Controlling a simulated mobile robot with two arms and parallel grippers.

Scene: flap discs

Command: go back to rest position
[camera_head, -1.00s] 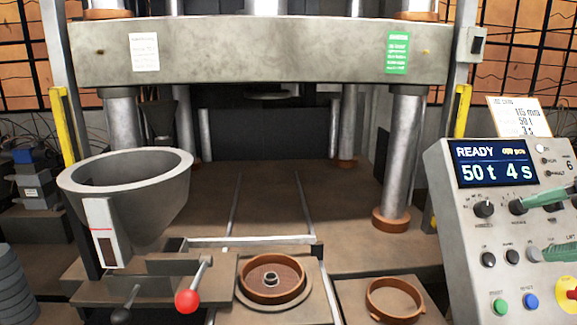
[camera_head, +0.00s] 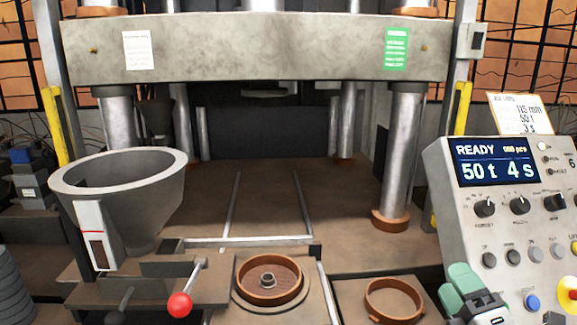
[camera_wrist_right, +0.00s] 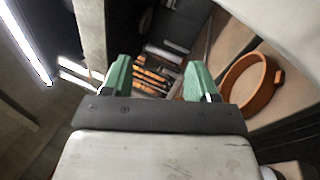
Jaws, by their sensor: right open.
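My right gripper (camera_head: 468,290) shows at the bottom right of the head view, in front of the lower left part of the control panel (camera_head: 445,215). In the right wrist view its two green fingers stand wide apart, with nothing between them (camera_wrist_right: 157,78). My left gripper is not in view. The panel's display reads READY, 50 t and 4 s.
A press with a wide beam (camera_head: 260,50) stands behind. A grey hopper (camera_head: 150,215) and red-knobbed lever (camera_head: 180,304) are at left. A round mould (camera_head: 300,291) holding brown material sits front centre. An orange-brown ring (camera_head: 419,303) lies right of it.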

